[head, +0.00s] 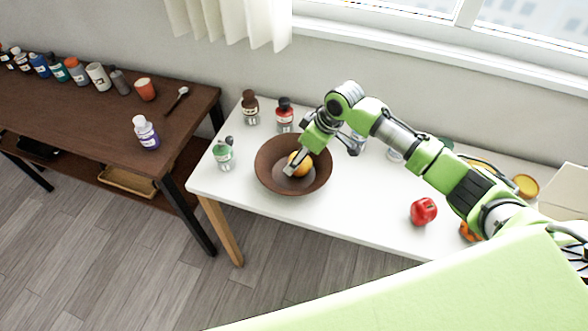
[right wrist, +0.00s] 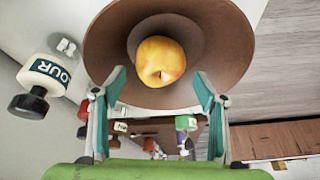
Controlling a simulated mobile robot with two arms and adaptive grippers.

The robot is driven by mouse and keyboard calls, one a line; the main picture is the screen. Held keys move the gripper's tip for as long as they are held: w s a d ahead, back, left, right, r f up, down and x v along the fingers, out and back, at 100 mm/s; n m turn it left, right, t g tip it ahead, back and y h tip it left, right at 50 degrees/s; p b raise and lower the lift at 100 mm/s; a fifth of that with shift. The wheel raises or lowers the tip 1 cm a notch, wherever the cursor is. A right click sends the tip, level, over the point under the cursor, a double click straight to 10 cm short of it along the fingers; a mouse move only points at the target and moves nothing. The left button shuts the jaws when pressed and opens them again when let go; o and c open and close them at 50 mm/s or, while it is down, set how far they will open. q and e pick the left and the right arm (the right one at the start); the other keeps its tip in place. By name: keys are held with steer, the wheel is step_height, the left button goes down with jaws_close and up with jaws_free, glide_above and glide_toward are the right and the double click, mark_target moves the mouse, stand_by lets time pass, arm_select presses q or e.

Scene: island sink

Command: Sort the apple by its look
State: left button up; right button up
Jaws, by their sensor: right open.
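A yellow apple (head: 300,158) lies inside a brown bowl (head: 268,176) on the white table; the right wrist view shows the apple (right wrist: 160,62) and bowl (right wrist: 105,45) too. My right gripper (head: 320,160) is over the bowl, pointing down. In the right wrist view its fingers (right wrist: 160,84) are spread apart with nothing between them, and the apple shows just beyond their tips. A red apple (head: 424,211) lies on the table to the right of the bowl. My left gripper is not in view.
Bottles stand around the bowl: green (head: 223,156), brown (head: 250,108) and red (head: 285,115). Orange (head: 468,231) and yellow (head: 526,186) things sit at the right, partly behind my arm. A dark table (head: 90,130) with several bottles is at the left.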

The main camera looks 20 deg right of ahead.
steer(key=v, duration=1.1)
steer(key=shift+r, duration=0.35)
steer(key=shift+f, duration=0.1)
